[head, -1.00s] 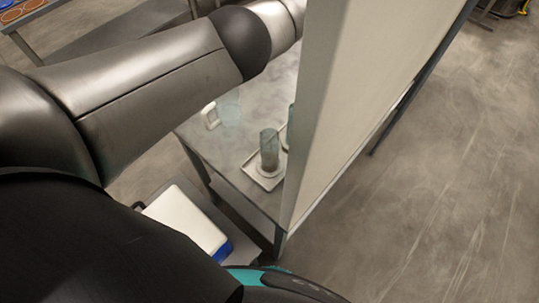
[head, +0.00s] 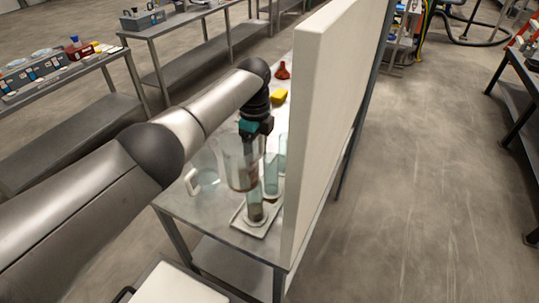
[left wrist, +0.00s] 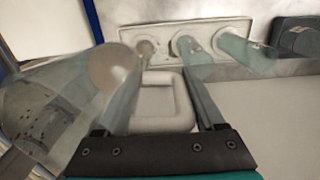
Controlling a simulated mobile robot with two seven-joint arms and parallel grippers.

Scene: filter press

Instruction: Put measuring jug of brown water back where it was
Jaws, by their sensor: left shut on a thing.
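My left gripper (head: 250,140) is over the table behind the white panel. It is shut on a clear measuring jug (head: 240,168), held above the tray and close to the clear cylinders. In the left wrist view the clear jug (left wrist: 45,112) fills the left side and looks tilted, and a pale square loop (left wrist: 165,125) shows between the fingers (left wrist: 160,105). I cannot tell how much brown water the jug holds. A second clear vessel with a white handle (head: 191,182) stands on the table to the left. My right gripper is out of view.
A clear cylinder (head: 254,206) with brownish contents stands on a pale tray (head: 240,220). Another cylinder (head: 271,178) is close behind. The tall white panel (head: 320,100) walls off the right. A yellow block (head: 279,96) and a red item (head: 283,71) lie farther back.

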